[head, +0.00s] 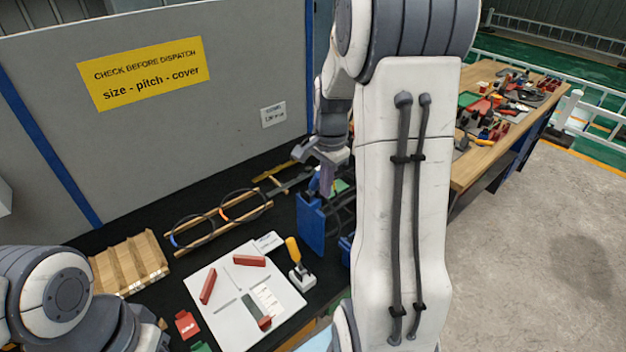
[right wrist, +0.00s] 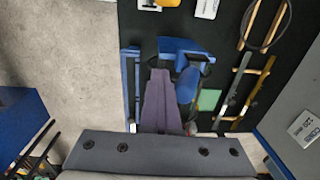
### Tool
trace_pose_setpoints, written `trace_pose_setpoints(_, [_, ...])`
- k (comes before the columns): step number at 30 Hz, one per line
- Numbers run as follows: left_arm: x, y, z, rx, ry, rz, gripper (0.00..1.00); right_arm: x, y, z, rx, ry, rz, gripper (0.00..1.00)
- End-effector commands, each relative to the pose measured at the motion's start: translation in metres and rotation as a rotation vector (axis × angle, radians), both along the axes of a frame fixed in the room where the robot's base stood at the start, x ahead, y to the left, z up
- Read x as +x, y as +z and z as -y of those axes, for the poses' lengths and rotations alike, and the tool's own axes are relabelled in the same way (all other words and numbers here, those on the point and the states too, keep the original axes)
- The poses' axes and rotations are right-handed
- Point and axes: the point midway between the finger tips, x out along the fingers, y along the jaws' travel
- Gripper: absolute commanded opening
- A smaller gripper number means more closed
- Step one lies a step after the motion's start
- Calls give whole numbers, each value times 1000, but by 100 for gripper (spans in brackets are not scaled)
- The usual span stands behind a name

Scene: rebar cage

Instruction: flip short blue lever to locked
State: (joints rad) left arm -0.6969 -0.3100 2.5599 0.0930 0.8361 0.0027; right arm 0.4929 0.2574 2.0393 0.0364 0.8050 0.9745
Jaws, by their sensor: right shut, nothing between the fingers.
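A blue fixture (head: 310,222) stands on the black bench top, partly hidden behind my right arm. In the right wrist view the blue fixture (right wrist: 180,46) shows from above. A short, rounded blue piece (right wrist: 187,84), which looks like the short blue lever, lies just right of my right gripper's fingers. A longer blue bar (right wrist: 130,85) lies to their left. My right gripper (head: 326,185) points down over the fixture. In the right wrist view my right gripper (right wrist: 159,75) is shut and empty; I cannot tell whether it touches the lever. My left gripper is out of view.
A yellow-handled tool (head: 294,250) stands beside a white board (head: 230,310). A wooden rack (head: 128,264) is farther left. A grey panel (head: 200,120) rises behind.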

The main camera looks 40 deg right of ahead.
Motion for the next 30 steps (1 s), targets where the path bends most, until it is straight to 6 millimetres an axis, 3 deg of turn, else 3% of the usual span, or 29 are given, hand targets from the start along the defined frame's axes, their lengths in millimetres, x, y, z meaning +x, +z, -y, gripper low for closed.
trace_pose_setpoints(30, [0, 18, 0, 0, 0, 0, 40, 22, 9, -2, 0, 1, 1, 0])
